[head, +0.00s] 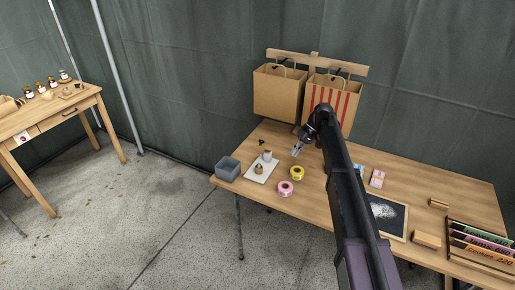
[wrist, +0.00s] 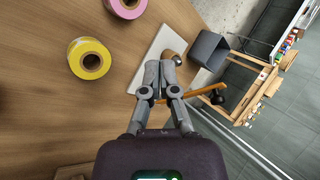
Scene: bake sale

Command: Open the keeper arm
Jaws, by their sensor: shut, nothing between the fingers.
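A wooden rail (head: 345,66) on the back wall carries a plain brown paper bag (head: 278,95) and a red-striped paper bag (head: 316,95). Small dark fittings show by the bag handles; I cannot tell whether one is the keeper arm. In the wrist view an orange-brown bar (wrist: 205,91) with a dark end lies behind my fingers; I cannot tell for sure what it is. My gripper (head: 296,151) is in front of the bags, above the table, shut and empty. It also shows in the wrist view (wrist: 159,68). My arm hides part of the striped bag.
On the table (head: 250,203) are a grey bin (head: 228,169), a white board (head: 254,176) with small items, a yellow tape roll (head: 298,173) and a pink one (head: 285,188). A dark panel (head: 386,214) and sign rack (head: 480,245) are right. Another table (head: 50,117) stands left.

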